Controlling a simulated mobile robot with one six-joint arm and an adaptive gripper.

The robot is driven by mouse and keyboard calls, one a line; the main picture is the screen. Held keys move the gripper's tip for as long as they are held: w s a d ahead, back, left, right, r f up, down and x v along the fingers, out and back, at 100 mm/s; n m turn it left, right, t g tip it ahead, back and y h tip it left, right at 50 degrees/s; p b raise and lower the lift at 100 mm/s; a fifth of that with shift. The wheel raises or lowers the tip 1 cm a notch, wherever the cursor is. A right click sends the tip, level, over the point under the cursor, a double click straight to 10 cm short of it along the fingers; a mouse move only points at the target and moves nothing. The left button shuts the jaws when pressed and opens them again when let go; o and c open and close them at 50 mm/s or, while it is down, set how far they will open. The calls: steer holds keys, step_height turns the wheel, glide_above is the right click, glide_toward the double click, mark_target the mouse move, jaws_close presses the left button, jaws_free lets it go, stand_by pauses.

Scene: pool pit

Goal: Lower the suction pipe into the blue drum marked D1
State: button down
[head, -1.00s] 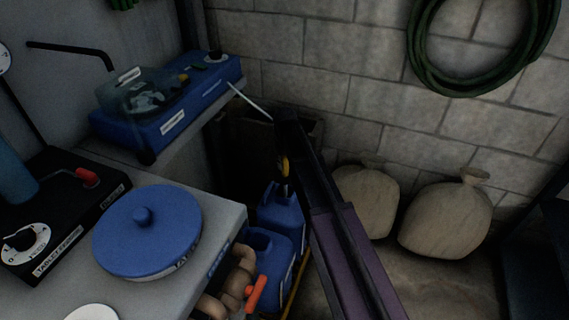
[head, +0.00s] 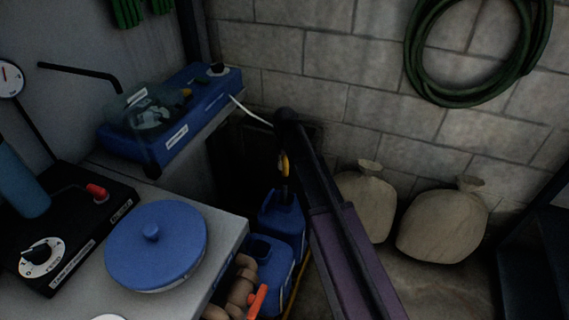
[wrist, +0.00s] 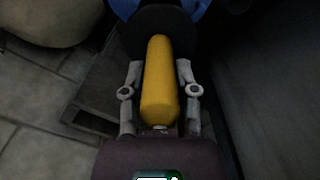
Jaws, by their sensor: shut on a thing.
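My gripper (wrist: 158,75) is shut on a yellow cylinder, which I take for the suction pipe's grip (wrist: 160,85). A dark round part sits at its far end in the wrist view. In the head view the yellow piece (head: 285,164) shows just left of my arm, above the rear blue drum (head: 283,217). A second blue drum (head: 268,270) stands nearer. A patch of blue (wrist: 203,8) shows past the dark part in the wrist view. I cannot read a D1 mark. The pipe's lower end and the drum's opening are hidden.
A white hose (head: 250,112) runs from the blue dosing unit (head: 185,122) toward my arm. A grey counter (head: 226,235) with a blue round lid (head: 156,245) stands left of the drums. Beige pipework with an orange handle (head: 257,302) is close by. Two sacks (head: 442,222) stand right.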

steer(key=shift+r+p, duration=1.4)
steer(key=shift+r, duration=0.3)
step_height(320, 180, up, 8)
steer(key=p, duration=0.8)
step_height(320, 180, up, 8)
steer(key=p, duration=0.7)
steer(key=shift+p, duration=0.4)
steer(key=shift+s+f, duration=0.15)
